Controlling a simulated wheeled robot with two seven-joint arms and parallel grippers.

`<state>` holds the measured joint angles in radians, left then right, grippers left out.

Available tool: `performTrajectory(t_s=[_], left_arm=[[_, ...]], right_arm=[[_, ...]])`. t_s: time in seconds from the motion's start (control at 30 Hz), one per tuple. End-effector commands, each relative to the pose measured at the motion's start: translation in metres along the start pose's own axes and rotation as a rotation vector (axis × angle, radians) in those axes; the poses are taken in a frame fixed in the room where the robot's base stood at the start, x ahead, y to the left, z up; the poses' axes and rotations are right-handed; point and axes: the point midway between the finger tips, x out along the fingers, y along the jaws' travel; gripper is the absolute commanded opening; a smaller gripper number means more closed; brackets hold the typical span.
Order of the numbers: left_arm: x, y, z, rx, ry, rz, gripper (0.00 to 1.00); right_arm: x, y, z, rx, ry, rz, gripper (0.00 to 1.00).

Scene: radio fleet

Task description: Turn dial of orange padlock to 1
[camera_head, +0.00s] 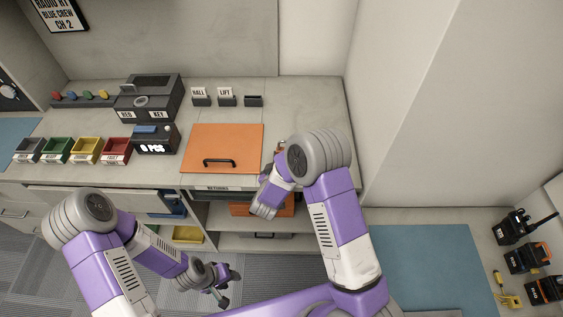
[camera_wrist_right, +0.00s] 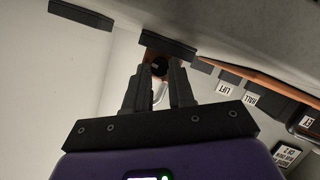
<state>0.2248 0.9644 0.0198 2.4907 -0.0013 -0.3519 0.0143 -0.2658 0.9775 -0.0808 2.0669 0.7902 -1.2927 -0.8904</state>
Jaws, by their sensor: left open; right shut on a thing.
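The orange padlock (camera_wrist_right: 152,70) shows in the right wrist view just beyond my fingertips. It has a dark round dial, and a curved metal shackle (camera_wrist_right: 160,94) shows between the fingers. The dial's numbers are too small and dark to read. My right gripper (camera_wrist_right: 159,76) is shut on the padlock, a finger on each side. In the head view my right arm hides this gripper and most of the padlock; a small orange-brown bit (camera_head: 281,146) shows beside the arm at the counter. My left gripper (camera_head: 222,284) is open and empty, low in front of the drawers.
An orange mat or panel (camera_head: 228,137) with a black handle lies on the counter. Small bins, including a red one (camera_head: 116,150), stand left of it. Labelled holders (camera_head: 228,97) stand behind. Radios (camera_head: 527,257) stand at the far right. The blue mat (camera_head: 425,262) is clear.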

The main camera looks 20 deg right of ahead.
Motion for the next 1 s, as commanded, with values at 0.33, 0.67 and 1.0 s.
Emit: performTrajectory(t_s=[0.33,0.67,1.0], left_arm=[[-0.0021,0.0008,0.0001,0.000,0.000,0.000,0.43],[-0.0020,0.0008,0.0001,0.000,0.000,0.000,0.43],[-0.0021,0.0008,0.0001,0.000,0.000,0.000,0.43]], right_arm=[[0.0001,-0.0011,0.0010,-0.075,-0.003,0.031,0.00],[0.0001,-0.0011,0.0017,-0.080,-0.004,0.032,0.00],[0.0001,-0.0011,0.0011,-0.078,-0.003,0.031,0.50]])
